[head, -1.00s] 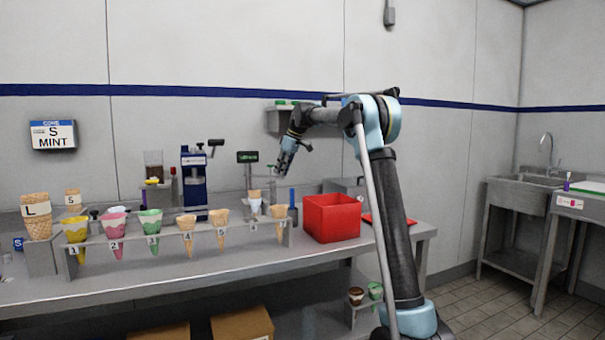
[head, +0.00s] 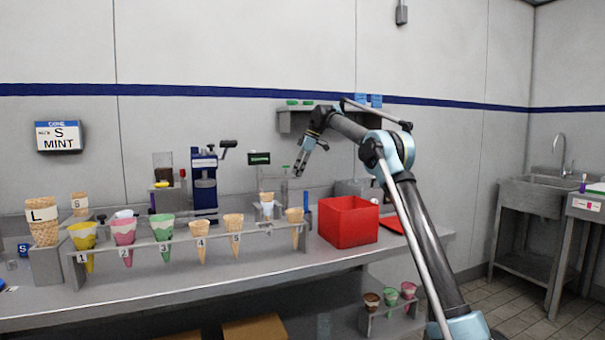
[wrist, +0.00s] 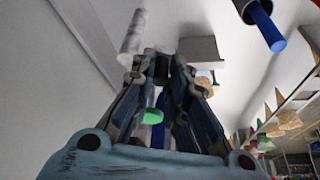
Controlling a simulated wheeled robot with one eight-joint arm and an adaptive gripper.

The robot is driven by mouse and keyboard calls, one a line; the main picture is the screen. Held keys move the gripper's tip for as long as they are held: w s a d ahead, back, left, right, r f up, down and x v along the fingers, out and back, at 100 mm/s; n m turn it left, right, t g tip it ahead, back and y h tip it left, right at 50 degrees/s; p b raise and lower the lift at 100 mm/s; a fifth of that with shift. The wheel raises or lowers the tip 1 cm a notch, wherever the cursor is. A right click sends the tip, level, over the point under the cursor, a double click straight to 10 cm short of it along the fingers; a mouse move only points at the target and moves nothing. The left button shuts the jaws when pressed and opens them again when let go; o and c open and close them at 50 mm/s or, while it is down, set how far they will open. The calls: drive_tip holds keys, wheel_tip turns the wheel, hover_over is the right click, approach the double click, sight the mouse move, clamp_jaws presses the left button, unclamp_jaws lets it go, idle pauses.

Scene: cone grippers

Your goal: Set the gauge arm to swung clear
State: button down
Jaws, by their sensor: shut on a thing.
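My gripper (head: 299,173) hangs over the back of the counter, pointing down, right of the small dark display. In the wrist view its two fingers (wrist: 162,75) are drawn together on a small dark piece (wrist: 162,72), which looks like the grip of the gauge arm. The fingers cover most of it. The head view shows a thin post with a green spot (head: 285,168) just left of my gripper. A green round part (wrist: 152,115) shows between the fingers in the wrist view. The gauge arm's exact angle is too small and hidden to tell.
A cone with a white band (head: 267,200) stands left of and below my gripper. A rack with several numbered cones (head: 163,232) runs along the front. A red bin (head: 347,222) stands to the right, a blue machine (head: 204,182) to the left, and a wall shelf (head: 293,120) behind.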

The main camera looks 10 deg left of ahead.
drive_tip(key=shift+w, duration=0.4)
idle(0.3)
drive_tip(key=c, duration=1.6)
unclamp_jaws()
drive_tip(key=shift+o, duration=0.2)
drive_tip(key=shift+d, duration=0.1)
drive_tip(key=shift+w+d+r, duration=0.1)
drive_tip(key=shift+r, duration=0.15)
drive_tip(key=w+d, duration=0.3)
drive_tip(key=d, duration=0.8)
drive_tip(key=shift+d+r, duration=0.2)
drive_tip(key=shift+d, duration=0.2)
drive_tip(key=shift+c, duration=0.6)
